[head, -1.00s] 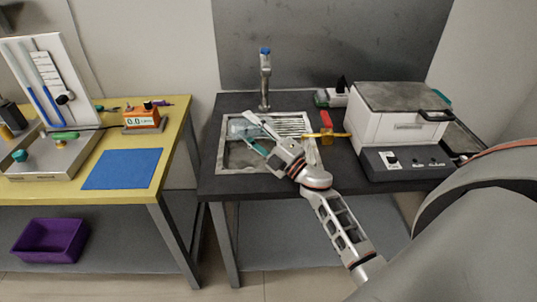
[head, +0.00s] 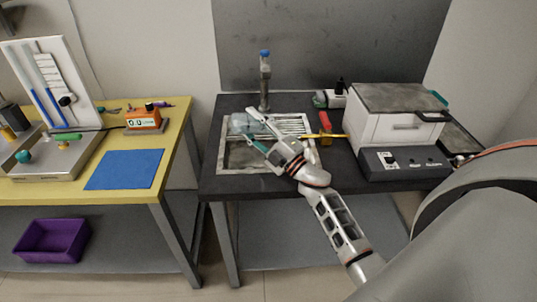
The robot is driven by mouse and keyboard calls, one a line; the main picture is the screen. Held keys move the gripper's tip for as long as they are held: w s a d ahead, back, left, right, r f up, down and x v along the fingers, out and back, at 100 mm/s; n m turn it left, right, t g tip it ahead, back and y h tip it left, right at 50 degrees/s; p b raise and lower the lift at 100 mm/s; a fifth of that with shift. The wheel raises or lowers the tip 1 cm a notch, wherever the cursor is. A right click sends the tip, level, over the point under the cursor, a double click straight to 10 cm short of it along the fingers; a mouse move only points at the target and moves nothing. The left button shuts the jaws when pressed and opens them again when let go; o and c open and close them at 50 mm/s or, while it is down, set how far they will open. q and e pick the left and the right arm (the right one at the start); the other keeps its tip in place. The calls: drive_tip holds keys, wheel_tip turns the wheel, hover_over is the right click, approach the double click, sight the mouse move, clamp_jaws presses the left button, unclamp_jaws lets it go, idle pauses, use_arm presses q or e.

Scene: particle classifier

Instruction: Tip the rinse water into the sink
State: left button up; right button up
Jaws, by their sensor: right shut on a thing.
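The sink (head: 223,159) is a pale-rimmed basin set in the dark bench, with a ribbed drainer at its back right. My right gripper (head: 253,127) reaches over it from the lower right. It is shut on a clear, bluish beaker (head: 240,123) that it holds over the sink's back left part. The beaker looks tilted, and the gripper partly hides it. I cannot make out any water in it or falling from it. My left gripper is not in view.
Right of the sink are a red and yellow tool (head: 325,124) and a white boxy machine (head: 398,125). A yellow table (head: 70,190) with a blue mat (head: 125,169) stands at left.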

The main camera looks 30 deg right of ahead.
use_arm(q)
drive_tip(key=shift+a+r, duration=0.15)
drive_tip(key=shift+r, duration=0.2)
use_arm(e)
drive_tip(key=shift+d+r+m, duration=0.1)
drive_tip(key=shift+r+m, duration=0.3)
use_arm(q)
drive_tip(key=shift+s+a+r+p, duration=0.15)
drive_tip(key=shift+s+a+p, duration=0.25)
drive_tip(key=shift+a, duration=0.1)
use_arm(e)
drive_tip(key=shift+d+r+m+t+h, duration=0.2)
drive_tip(key=shift+d+m+t+h, duration=0.25)
drive_tip(key=shift+m, duration=0.35)
drive_tip(key=shift+d+r+m+t+h, duration=0.15)
drive_tip(key=shift+r+m+t+h, duration=0.1)
drive_tip(key=shift+m+h, duration=0.45)
